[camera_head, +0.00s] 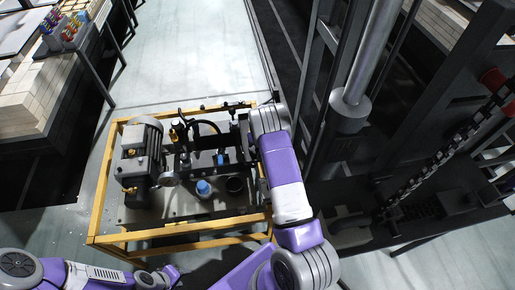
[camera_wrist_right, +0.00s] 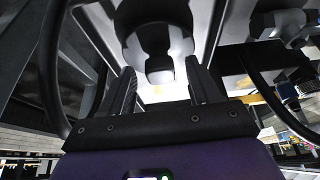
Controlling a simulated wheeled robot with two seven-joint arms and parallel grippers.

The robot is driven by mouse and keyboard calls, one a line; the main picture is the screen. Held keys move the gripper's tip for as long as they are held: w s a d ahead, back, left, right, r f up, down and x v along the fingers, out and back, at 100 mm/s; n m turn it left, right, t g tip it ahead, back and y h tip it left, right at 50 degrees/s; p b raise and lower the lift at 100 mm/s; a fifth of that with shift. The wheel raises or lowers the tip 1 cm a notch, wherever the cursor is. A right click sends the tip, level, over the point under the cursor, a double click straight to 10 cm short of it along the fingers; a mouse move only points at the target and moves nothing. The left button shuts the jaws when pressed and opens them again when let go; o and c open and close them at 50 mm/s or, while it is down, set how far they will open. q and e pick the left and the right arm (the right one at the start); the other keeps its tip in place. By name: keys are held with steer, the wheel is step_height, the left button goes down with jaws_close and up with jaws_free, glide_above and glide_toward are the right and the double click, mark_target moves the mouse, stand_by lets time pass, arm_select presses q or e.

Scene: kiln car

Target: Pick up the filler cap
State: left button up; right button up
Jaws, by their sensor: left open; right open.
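A small blue cap (camera_head: 204,188), which looks like the filler cap, sits on the grey top of the hydraulic unit (camera_head: 134,215), beside a dark round fitting (camera_head: 235,185). My left gripper (camera_head: 168,275) is low in the head view, in front of the yellow frame and apart from the cap. My right arm reaches over the unit's right side, and its gripper is hidden there in the head view. In the right wrist view the right gripper (camera_wrist_right: 163,88) is open, its two dark fingers apart. A dark, stubby cylindrical part (camera_wrist_right: 155,45) shows beyond them; I cannot tell what it is.
A yellow frame (camera_head: 97,205) surrounds the unit, with a motor (camera_head: 140,150) at its left and hoses at the back. A dark steel structure with a chain (camera_head: 440,165) stands at right. A brick-loaded table (camera_head: 40,100) is upper left. The floor between is clear.

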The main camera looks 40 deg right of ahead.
steer(key=shift+c, duration=0.2)
jaws_close()
